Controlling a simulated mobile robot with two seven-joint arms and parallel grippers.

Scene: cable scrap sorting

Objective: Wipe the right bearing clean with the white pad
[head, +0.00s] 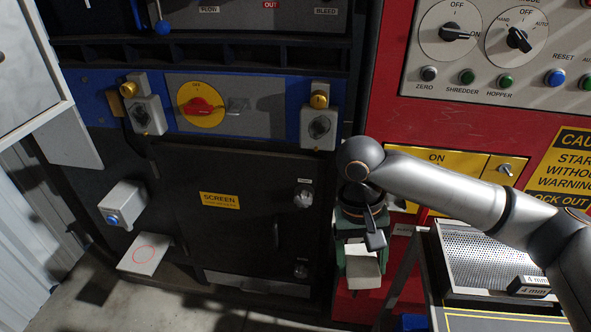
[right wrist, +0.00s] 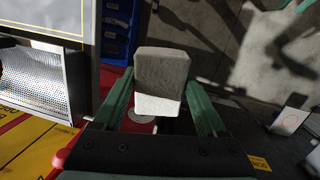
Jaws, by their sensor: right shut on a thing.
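The white pad (head: 363,271) is a small pale block held between the green fingers of my right gripper (head: 358,252). In the right wrist view the pad (right wrist: 160,80) sits between both fingers, grey in shade with a bright lower strip. The right bearing (head: 318,138) is a light grey housing with a dark round patch on its face and a yellow cap on top, at the right end of the blue rail. The gripper and pad hang below and to the right of it, apart from it. My left gripper is not in view.
A similar left bearing (head: 148,116) and a red rotary switch (head: 201,106) sit on the blue rail (head: 266,86). Below is the dark screen door (head: 220,230) with latches. A perforated tray (head: 490,257) stands at right. A plate with a red circle (head: 145,254) is at lower left.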

